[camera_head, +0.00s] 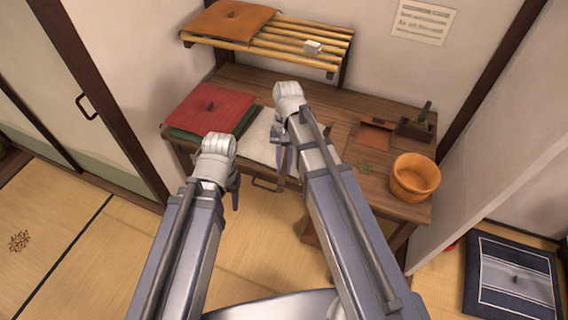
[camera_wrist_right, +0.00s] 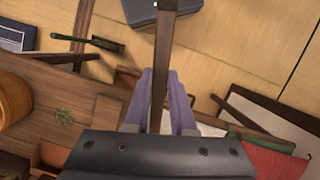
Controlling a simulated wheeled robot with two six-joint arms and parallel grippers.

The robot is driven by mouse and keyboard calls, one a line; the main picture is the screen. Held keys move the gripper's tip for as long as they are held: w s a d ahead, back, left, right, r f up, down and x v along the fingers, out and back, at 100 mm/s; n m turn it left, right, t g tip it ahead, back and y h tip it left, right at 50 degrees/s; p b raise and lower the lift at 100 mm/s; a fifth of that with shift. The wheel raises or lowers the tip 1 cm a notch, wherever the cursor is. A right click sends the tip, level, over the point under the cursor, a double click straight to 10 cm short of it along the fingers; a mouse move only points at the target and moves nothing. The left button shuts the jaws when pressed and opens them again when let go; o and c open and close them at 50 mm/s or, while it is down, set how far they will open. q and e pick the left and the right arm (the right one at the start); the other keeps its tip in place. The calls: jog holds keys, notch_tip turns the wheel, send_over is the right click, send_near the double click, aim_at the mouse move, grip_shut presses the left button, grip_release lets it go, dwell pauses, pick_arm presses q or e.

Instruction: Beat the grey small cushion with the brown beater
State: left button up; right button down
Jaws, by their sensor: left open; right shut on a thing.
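The grey small cushion (camera_head: 268,138) lies flat on the wooden table, right of the red cushion, partly behind my right arm. My right gripper (camera_head: 284,157) hangs over the table's front part beside the cushion. In the right wrist view its purple fingers (camera_wrist_right: 160,98) are shut on the brown beater (camera_wrist_right: 163,60), whose straight shaft runs up out of the picture. The beater's far end is cut off there and mostly hidden by my arm in the head view. My left gripper (camera_head: 234,190) is open and empty, in front of the table's left front edge.
A red cushion (camera_head: 212,106) lies on a green one (camera_head: 190,136) at the table's left. A wooden tub (camera_head: 414,178) and a small box with a brush (camera_head: 414,128) stand at the right. A slatted shelf (camera_head: 285,40) with an orange cushion (camera_head: 228,20) hangs above.

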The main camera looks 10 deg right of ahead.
pick_arm(q)
notch_tip(320, 180, down, 8)
jog(key=r+b, duration=0.1)
jog(key=b, duration=0.5)
pick_arm(e)
notch_tip(320, 180, down, 8)
jog(key=r, duration=0.1)
notch_tip(320, 180, up, 9)
jog(key=p, duration=0.9)
jog(key=shift+r+p, duration=0.15)
jog(key=shift+p, duration=0.2)
notch_tip(320, 180, down, 10)
jog(key=b, duration=1)
notch_tip(320, 180, up, 10)
jog(key=p, duration=1)
pick_arm(q)
notch_tip(320, 180, up, 9)
